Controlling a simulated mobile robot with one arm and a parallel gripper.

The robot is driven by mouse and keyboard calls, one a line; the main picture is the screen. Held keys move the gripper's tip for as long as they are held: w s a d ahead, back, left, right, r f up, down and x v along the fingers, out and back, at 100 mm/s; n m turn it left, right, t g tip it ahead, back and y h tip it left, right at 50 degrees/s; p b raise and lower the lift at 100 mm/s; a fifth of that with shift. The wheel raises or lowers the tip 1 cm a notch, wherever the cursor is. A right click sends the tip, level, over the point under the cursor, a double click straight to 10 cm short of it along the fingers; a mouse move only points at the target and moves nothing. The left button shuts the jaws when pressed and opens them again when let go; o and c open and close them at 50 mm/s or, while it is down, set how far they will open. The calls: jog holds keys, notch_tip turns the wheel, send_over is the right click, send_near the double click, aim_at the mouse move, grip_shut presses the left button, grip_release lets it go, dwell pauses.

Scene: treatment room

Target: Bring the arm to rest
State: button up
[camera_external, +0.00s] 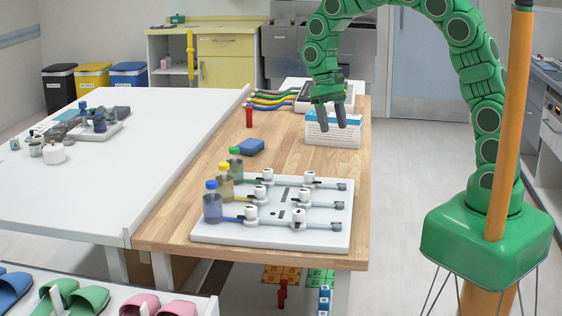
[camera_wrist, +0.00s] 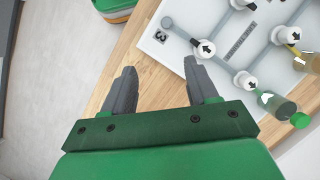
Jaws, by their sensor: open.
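My green arm arches over the right end of the wooden table (camera_external: 290,150) in the external view. My gripper (camera_external: 334,126) points down, with its dark grey fingers apart and nothing between them. In that view its fingers overlap a white and blue box (camera_external: 345,136) behind or beside them; I cannot tell the exact gap. In the wrist view my gripper (camera_wrist: 157,82) shows both fingers spread above the table edge and the floor, apart from the white board (camera_wrist: 205,25).
The white board (camera_external: 275,237) holds valves, tubes and bottles with blue, yellow and green caps. A blue sponge-like block (camera_external: 250,147) and a small red bottle (camera_external: 249,117) stand farther back. Coloured hoses (camera_external: 275,99) lie at the far end. The white table (camera_external: 110,190) adjoins on the left.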

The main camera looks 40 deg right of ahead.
jog(key=s+d+r+t, duration=0.1)
jog(key=s+d+r, duration=0.3)
jog(key=s+d, duration=0.25)
jog(key=s+d+r, duration=0.3)
jog(key=s+d, duration=0.3)
jog(key=d, duration=0.1)
jog(key=s+d, duration=0.4)
jog(key=s, duration=0.3)
jog(key=s+d+t, duration=0.1)
jog(key=s+d, duration=0.3)
jog(key=s, duration=0.4)
jog(key=shift+s+f, duration=0.15)
